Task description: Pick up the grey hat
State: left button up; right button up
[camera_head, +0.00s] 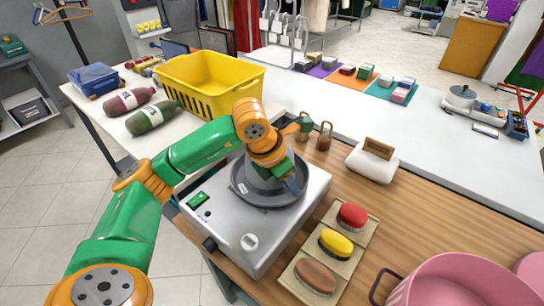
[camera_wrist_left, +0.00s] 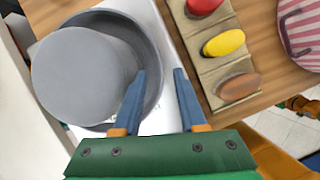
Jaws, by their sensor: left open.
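The grey hat (camera_head: 246,188) sits on the silver machine (camera_head: 231,237) on the wooden counter, with its round brim around a raised crown. My left gripper partly hides it in the head view. In the left wrist view the paler crown (camera_wrist_left: 80,75) fills the left side, inside the darker brim. My left gripper (camera_wrist_left: 160,74) is open and empty. One blue finger overlaps the brim beside the crown; the other is over the machine just outside the brim's edge. I cannot tell whether either finger touches the hat. My right gripper is not in view.
Red, yellow and brown brushes (camera_head: 337,244) stand right of the machine. Beyond are a white pad (camera_head: 371,165) and a padlock (camera_head: 325,136). A pink tub (camera_head: 462,282) stands front right, a yellow basket (camera_head: 223,87) back left. Wood is bare between pad and tub.

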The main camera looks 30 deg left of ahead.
aim_at(292, 198)
pick_arm(q)
jog(key=f, duration=0.1)
jog(key=f+p, duration=0.1)
jog(key=f, duration=0.2)
jog(key=shift+w+d+f, duration=0.15)
jog(key=shift+d+f, duration=0.15)
jog(key=shift+f, duration=0.1)
jog(key=shift+w+a+f, duration=0.1)
jog(key=shift+w+f, duration=0.1)
jog(key=shift+w, duration=0.1)
jog(key=shift+s+r, duration=0.15)
jog(key=shift+s, duration=0.05)
grip_shut()
dwell(0.5)
